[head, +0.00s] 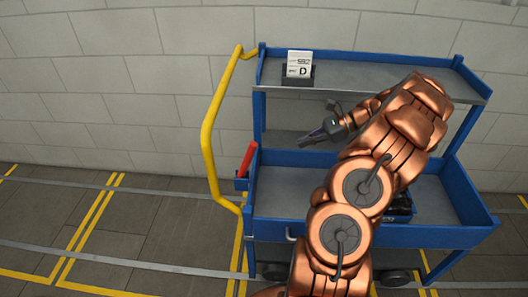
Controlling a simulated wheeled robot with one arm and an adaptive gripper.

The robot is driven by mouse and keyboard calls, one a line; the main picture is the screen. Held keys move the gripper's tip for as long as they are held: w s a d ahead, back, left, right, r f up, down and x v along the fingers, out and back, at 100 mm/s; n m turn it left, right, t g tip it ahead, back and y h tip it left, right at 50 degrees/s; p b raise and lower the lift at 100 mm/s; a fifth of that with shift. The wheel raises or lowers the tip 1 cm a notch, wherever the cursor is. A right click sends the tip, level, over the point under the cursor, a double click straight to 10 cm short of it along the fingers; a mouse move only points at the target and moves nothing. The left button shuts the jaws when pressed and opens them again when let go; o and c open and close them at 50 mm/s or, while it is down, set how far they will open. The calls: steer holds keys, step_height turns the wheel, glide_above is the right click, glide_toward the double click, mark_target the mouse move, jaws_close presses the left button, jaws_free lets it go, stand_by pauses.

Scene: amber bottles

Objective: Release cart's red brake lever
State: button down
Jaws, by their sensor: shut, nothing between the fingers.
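A blue cart (375,229) with grey shelves stands against the wall. Its red brake lever (248,160) sits at the cart's left side, near the lower part of the yellow handle, tilted with its top to the right. My gripper (304,141) is in front of the cart, between the top and middle shelves, to the right of the lever and apart from it. Its fingers point left and are shut with nothing held. My copper arm hides the middle right of the cart.
A yellow push handle (209,140) curves out from the cart's left side. A card marked D (299,64) stands in a dark holder on the top shelf. A dark item (401,208) lies partly hidden in the middle tray. The floor left of the cart is clear.

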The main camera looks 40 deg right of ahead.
steer(key=p, duration=0.2)
glide_toward(246, 162)
steer(key=w+a+f, duration=0.1)
steer(key=w+f, duration=0.1)
steer(key=shift+w+a+r, duration=0.3)
steer(key=shift+a, duration=0.2)
stand_by(0.5)
